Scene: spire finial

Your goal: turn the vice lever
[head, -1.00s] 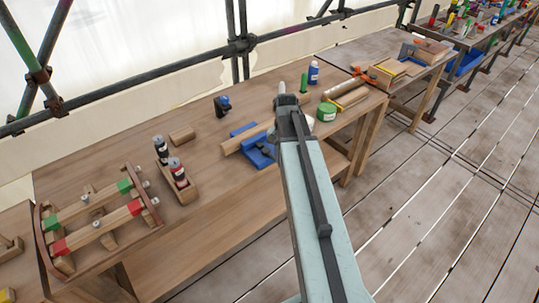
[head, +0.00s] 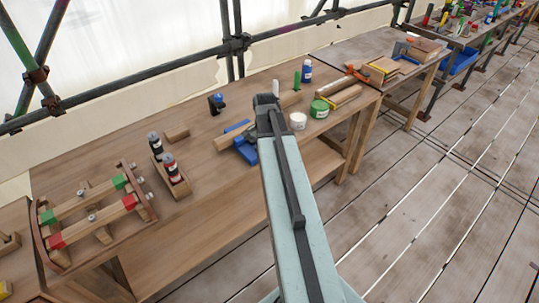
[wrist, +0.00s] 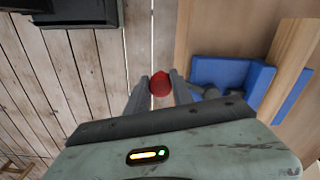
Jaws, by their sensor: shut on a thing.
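The blue vice (head: 245,151) is on the wooden workbench and is partly hidden behind my arm in the head view. A wooden bar (head: 229,140) lies in it. In the wrist view the blue vice (wrist: 222,78) is to the right of my gripper (wrist: 159,77). The gripper's two fingers are shut on a round red knob (wrist: 160,86), which looks like the end of the vice lever. The lever's rod is not clearly visible. In the head view my fingers are hidden behind the end of my arm.
On the bench (head: 205,208), a wooden holder (head: 177,186) with dark bottles stands left of the vice. A white pot (head: 298,121) and a green tin (head: 320,108) stand to its right. Scaffold pipes (head: 150,89) run behind. The plank floor (head: 430,200) at right is open.

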